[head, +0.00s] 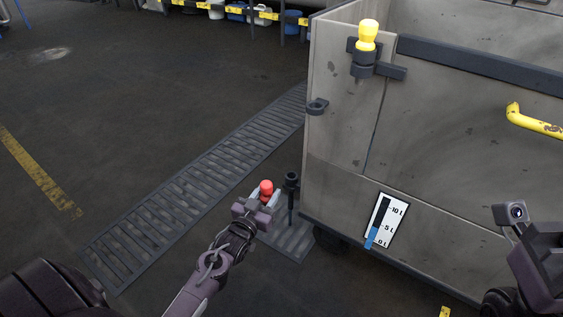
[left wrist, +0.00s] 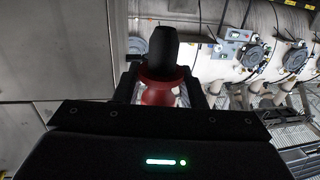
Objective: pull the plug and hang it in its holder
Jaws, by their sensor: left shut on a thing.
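My left gripper (head: 262,196) is shut on the red plug (head: 266,187), low beside the grey tank's (head: 340,150) left corner. In the left wrist view the red plug (left wrist: 160,93) sits between the fingers, with its black tapered end (left wrist: 163,47) pointing away from the palm. A dark upright post with a cup-like top (head: 291,180) stands just right of the gripper; the plug appears apart from it. A small dark ring bracket (head: 316,105), apparently empty, juts from the tank's left edge above. My right gripper's fingers are not visible; only its wrist shows at the right edge.
A yellow-handled piece (head: 368,36) sits in a bracket on the tank. A level gauge (head: 384,221) shows blue in its lower part. A yellow handle (head: 533,121) sticks out at right. A floor grate (head: 195,185) runs left of the tank; the floor there is clear.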

